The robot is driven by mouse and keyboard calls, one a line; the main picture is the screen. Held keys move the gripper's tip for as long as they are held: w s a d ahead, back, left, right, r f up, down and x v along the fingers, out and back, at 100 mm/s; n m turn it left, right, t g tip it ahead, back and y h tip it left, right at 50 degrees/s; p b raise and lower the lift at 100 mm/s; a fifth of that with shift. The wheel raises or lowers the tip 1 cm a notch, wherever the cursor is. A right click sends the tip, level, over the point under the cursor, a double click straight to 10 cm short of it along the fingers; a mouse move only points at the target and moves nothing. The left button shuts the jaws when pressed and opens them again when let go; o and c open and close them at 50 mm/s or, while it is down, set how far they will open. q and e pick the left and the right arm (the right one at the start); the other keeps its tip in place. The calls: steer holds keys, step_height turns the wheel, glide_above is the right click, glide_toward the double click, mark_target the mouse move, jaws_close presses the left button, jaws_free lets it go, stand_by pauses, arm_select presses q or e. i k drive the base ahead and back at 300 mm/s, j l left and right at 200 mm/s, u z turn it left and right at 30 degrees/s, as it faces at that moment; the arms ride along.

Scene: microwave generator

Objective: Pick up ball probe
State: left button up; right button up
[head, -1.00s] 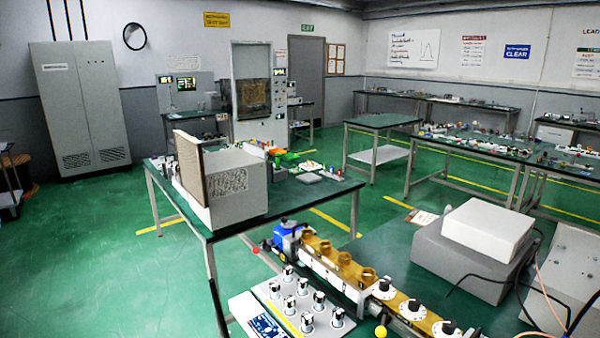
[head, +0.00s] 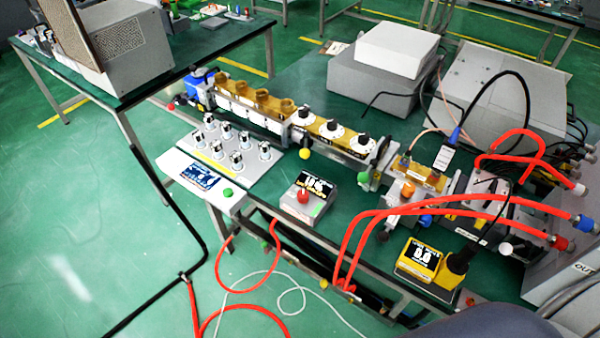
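I cannot tell for certain which thing is the ball probe. A yellow box meter (head: 419,262) with a dark display stands on the near right of the green bench (head: 335,235). A black rounded piece (head: 460,261) sits at its right side. A small yellow ball (head: 305,153) shows at the near side of the brass waveguide row (head: 262,103). Neither of my grippers is in view.
A knob panel (head: 222,160) and a grey box with a red button (head: 304,197) stand along the near edge. Red hoses (head: 365,232) loop over the bench front to the floor. Grey instrument boxes (head: 385,75) stand behind. Green floor is open at left.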

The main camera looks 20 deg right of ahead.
mark_target(458, 264)
steer(key=z, duration=1.95)
